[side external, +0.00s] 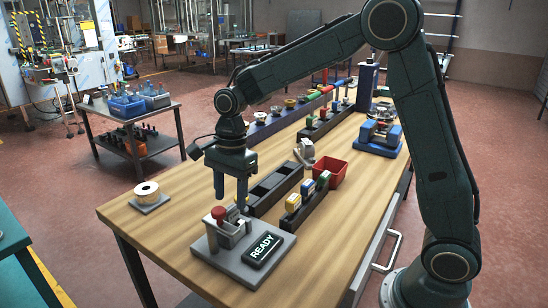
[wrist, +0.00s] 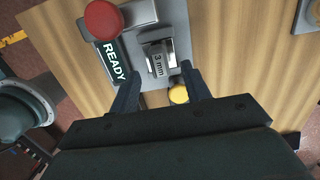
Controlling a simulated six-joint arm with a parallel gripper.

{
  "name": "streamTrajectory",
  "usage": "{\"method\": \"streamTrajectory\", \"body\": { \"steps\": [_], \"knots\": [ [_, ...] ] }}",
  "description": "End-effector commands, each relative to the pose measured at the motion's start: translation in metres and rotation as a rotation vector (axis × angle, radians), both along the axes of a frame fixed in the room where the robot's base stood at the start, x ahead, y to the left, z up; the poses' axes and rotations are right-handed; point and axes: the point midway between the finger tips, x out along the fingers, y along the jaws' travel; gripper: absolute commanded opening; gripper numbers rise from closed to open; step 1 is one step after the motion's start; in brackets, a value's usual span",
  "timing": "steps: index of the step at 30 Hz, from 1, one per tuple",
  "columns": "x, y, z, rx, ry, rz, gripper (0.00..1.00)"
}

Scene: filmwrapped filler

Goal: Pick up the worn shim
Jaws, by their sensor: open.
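A grey metal piece marked "3 mm" (wrist: 158,62) sits in the fixture (side external: 212,254) at the table's front end. It looks like the shim, but I cannot tell its wear. In the wrist view my gripper (wrist: 161,76) is open and empty, with its fingers pointing at the fixture, one toward each side of the marked piece. In the side view my gripper (side external: 231,200) points down just above and behind the fixture. Its fingers partly cover the area there, and contact cannot be told.
The fixture carries a red knob (side external: 218,213) and a READY sign (side external: 263,249). A yellow round part (wrist: 178,95) is close by the fingers. A black slotted rack (side external: 262,205), colored blocks (side external: 293,202) and a red bin (side external: 333,170) stand behind. A roll (side external: 147,191) lies left.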

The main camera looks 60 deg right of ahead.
Motion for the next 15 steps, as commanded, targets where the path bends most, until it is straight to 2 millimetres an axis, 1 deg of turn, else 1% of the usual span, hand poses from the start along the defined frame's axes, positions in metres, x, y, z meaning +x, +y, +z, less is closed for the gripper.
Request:
{"method": "streamTrajectory", "body": {
  "steps": [9, 15],
  "knots": [
    [-0.001, 0.006, -0.034, 0.0, 0.004, 0.0, 0.47],
    [-0.001, 0.007, -0.047, 0.0, 0.002, 0.0, 0.47]
  ]
}}
